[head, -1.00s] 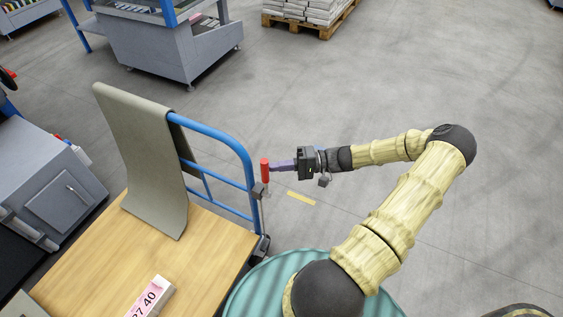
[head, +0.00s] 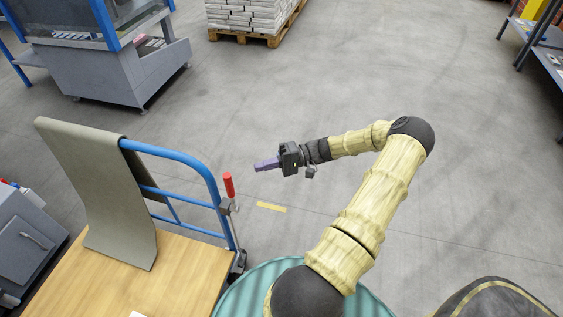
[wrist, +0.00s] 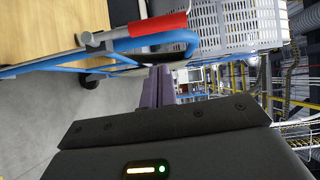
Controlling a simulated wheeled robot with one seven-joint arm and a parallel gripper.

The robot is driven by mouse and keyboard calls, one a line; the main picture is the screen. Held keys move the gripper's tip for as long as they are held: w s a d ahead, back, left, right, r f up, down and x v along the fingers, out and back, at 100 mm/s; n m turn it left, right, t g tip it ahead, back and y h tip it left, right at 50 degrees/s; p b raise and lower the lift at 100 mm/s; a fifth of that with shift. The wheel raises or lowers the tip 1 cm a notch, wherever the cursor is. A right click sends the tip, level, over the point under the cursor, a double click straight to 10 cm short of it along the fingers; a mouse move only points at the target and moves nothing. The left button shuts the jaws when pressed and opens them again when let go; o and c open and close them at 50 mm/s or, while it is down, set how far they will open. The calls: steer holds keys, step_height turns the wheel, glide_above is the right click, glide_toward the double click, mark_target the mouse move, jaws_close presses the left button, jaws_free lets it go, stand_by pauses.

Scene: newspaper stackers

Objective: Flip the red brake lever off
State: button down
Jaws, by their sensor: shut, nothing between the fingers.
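The red brake lever (head: 229,185) stands upright at the corner of the blue cart handle (head: 190,155) in the head view. Its red grip also shows in the wrist view (wrist: 158,25), near the top, lying sideways in that picture beside the blue tube. My gripper (head: 257,166) is to the right of the lever's top, with a visible gap between the fingertips and the red grip. Its purple fingers are shut and empty, pointing left. The fingers also show in the wrist view (wrist: 161,86), below the red grip in that picture.
The cart's wooden deck (head: 180,285) is at the lower left, with a grey-green sheet (head: 95,195) draped over the handle. A grey machine (head: 110,65) and a pallet of stacked bundles (head: 255,15) stand behind. Open floor lies around my arm.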

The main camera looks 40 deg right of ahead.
steer(key=v, duration=0.5)
steer(key=shift+s+d, duration=0.15)
steer(key=shift+d, duration=0.25)
steer(key=shift+f, duration=0.1)
